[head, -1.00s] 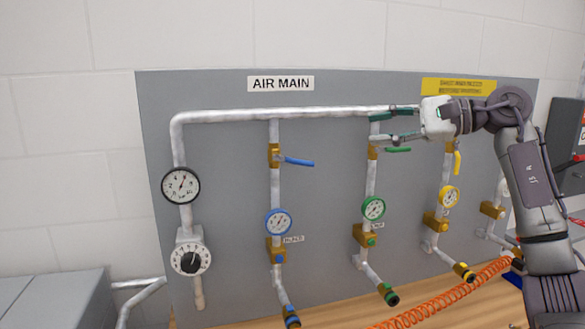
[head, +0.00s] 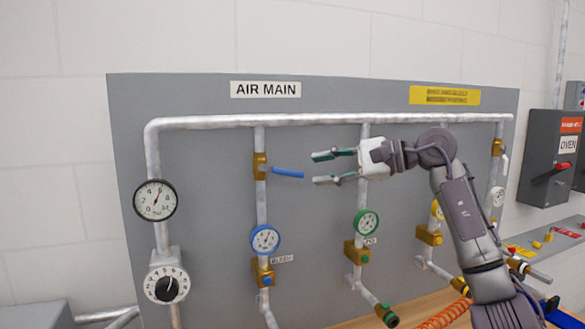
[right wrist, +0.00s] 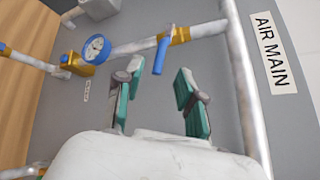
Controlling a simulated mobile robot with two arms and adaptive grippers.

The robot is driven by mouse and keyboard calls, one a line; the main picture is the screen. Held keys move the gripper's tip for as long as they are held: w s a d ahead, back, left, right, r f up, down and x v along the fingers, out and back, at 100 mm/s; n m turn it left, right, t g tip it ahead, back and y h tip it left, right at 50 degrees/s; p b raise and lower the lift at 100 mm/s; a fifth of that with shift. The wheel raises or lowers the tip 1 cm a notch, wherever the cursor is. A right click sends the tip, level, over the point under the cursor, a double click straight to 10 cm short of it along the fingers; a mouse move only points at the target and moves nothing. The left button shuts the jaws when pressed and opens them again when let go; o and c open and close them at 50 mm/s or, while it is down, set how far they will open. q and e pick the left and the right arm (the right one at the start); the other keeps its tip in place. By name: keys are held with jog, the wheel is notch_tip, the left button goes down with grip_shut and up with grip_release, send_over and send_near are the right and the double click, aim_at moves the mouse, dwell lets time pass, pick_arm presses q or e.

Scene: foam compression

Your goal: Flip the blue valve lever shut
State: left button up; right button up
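The blue valve lever (head: 288,173) sticks out to the right, roughly level, from a brass valve (head: 260,166) on the blue-gauge pipe. My right gripper (head: 316,169) is open and empty, just right of the lever's tip, its fingers pointing left. In the right wrist view the blue lever (right wrist: 160,56) shows ahead of and between the two open green-padded fingers (right wrist: 155,95); there is still a gap to it. The brass valve (right wrist: 178,36) shows beyond. My left gripper is not in view.
A blue gauge (head: 265,239) sits below the lever on the same pipe. A white header pipe (head: 300,120) runs above the gripper. The green-gauge pipe (head: 364,190) passes behind the gripper. The panel (head: 205,200) is bare left of the lever.

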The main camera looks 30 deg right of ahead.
aim_at(296, 172)
jog(key=p+x, duration=0.2)
jog(key=x, duration=0.4)
jog(key=shift+w+a, duration=0.1)
jog(key=shift+w, duration=0.1)
jog(key=shift+w+a+f, duration=0.15)
jog(key=shift+w+a, duration=0.15)
grip_shut()
